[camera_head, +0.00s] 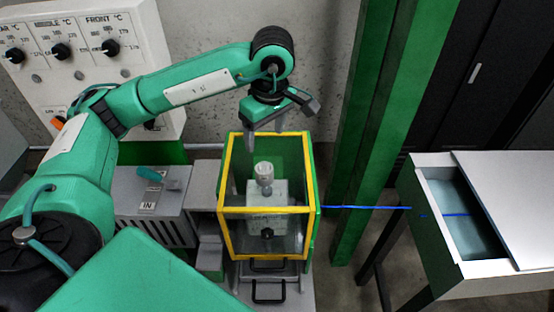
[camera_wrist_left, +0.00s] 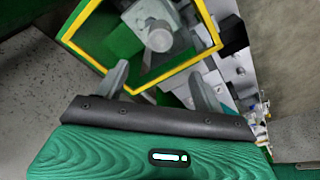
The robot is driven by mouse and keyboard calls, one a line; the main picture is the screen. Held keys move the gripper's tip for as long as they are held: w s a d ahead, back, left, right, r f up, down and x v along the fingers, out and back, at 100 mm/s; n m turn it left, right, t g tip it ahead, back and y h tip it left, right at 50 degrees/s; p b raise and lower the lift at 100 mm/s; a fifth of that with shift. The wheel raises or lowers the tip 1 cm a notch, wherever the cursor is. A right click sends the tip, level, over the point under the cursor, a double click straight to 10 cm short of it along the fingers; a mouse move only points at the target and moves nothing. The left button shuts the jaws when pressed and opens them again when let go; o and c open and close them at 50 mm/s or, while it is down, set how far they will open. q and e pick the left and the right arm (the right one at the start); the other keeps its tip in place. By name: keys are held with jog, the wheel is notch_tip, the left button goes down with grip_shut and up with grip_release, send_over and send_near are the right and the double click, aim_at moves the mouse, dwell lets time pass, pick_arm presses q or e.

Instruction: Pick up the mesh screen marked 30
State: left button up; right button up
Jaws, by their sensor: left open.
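I cannot make out a mesh screen or a marking 30 in either view. My left gripper (camera_head: 264,138) hangs open, fingers down, above the back edge of a yellow-framed clear box (camera_head: 262,209). In the left wrist view its two fingers (camera_wrist_left: 157,82) are apart with nothing held between them, and the yellow frame (camera_wrist_left: 175,72) lies beyond them. Inside the box stands a pale device (camera_head: 268,219) with a round grey top (camera_head: 264,172), which also shows in the left wrist view (camera_wrist_left: 158,38). My right gripper is not in view.
A white control panel (camera_head: 75,85) with black knobs stands at the left. Green posts (camera_head: 375,120) rise right of the box. A blue cable (camera_head: 365,207) runs rightward from the box to a white table (camera_head: 500,285) with an open drawer (camera_head: 419,195). A grey unit (camera_head: 150,205) stands left.

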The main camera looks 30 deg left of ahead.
pick_arm(q)
jog(key=p, duration=0.2)
send_over(264, 168)
jog(key=s, duration=0.1)
notch_tip(264, 168, down, 5)
jog(key=shift+r, duration=0.1)
jog(key=shift+w+a+f, duration=0.1)
jog(key=shift+w+f, duration=0.05)
jog(key=shift+f, duration=0.5)
jog(key=shift+w+f, duration=0.1)
jog(key=shift+f, duration=0.5)
jog(key=shift+f+p, duration=0.6)
jog(key=shift+p, duration=0.15)
jog(key=f+p, duration=0.1)
jog(key=f, duration=0.1)
jog(key=f+p, duration=0.1)
jog(key=f, duration=0.1)
jog(key=shift+w+p, duration=0.3)
jog(key=shift+p, duration=0.05)
jog(key=shift+f, duration=0.35)
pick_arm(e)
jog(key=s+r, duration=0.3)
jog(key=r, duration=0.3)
pick_arm(q)
jog(key=shift+c, duration=0.3)
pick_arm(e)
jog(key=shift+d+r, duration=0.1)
